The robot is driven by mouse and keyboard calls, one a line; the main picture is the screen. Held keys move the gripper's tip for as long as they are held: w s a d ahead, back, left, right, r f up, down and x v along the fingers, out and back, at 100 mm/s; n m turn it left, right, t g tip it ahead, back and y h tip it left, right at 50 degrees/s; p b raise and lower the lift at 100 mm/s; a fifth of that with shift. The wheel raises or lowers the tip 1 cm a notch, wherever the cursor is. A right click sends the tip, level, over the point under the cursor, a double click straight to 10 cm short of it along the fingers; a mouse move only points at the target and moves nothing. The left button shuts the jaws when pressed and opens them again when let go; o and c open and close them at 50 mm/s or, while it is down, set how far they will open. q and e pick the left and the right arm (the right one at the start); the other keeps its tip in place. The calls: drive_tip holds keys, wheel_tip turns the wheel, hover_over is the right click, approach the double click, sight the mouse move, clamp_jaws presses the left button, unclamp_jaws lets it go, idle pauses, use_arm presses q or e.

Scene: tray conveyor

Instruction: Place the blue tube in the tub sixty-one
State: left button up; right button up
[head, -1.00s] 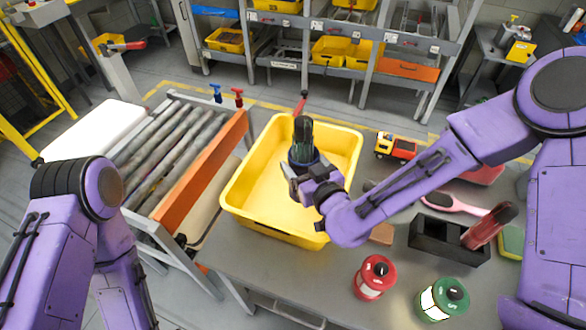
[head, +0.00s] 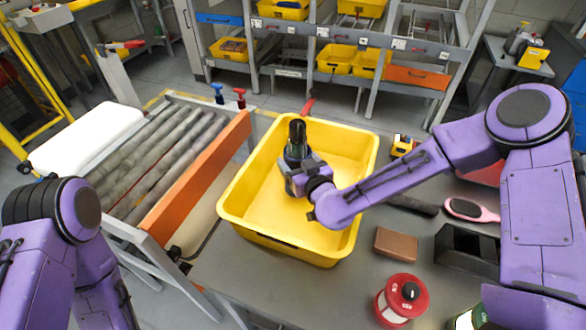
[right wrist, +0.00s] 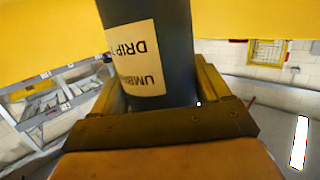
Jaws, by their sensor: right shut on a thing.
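The blue tube (head: 296,142) is dark and upright. In the right wrist view it is a dark blue cylinder (right wrist: 180,60) with a cream label, partly readable as "DRIP". My right gripper (head: 297,172) is shut on its lower part. In the right wrist view the jaws (right wrist: 160,105) stand on both sides of the tube. The yellow tub (head: 232,205) is on the grey table, and the gripper and tube appear over its inside. No number is readable on the tub. My left gripper is out of view.
A roller conveyor with an orange side rail (head: 195,180) stands left of the tub. Right of it lie a brown block (head: 396,243), a red canister (head: 400,298), a pink brush (head: 470,210) and a black holder (head: 465,250). A toy truck (head: 404,146) stands behind.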

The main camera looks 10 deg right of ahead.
drive_tip(key=shift+w+f, duration=0.3)
drive_tip(key=shift+f, duration=0.65)
drive_tip(key=shift+w+r, duration=0.1)
drive_tip(key=shift+w, duration=0.15)
drive_tip(key=shift+s, duration=0.3)
drive_tip(key=o, duration=1.1)
drive_tip(key=shift+c, duration=0.2)
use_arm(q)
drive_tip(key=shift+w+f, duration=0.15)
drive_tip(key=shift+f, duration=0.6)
use_arm(e)
drive_tip(key=shift+w, duration=0.1)
use_arm(q)
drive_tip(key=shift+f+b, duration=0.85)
drive_tip(key=shift+b, duration=0.05)
use_arm(e)
drive_tip(key=v, duration=0.7)
drive_tip(key=shift+s+r, duration=0.2)
drive_tip(key=shift+s, duration=0.05)
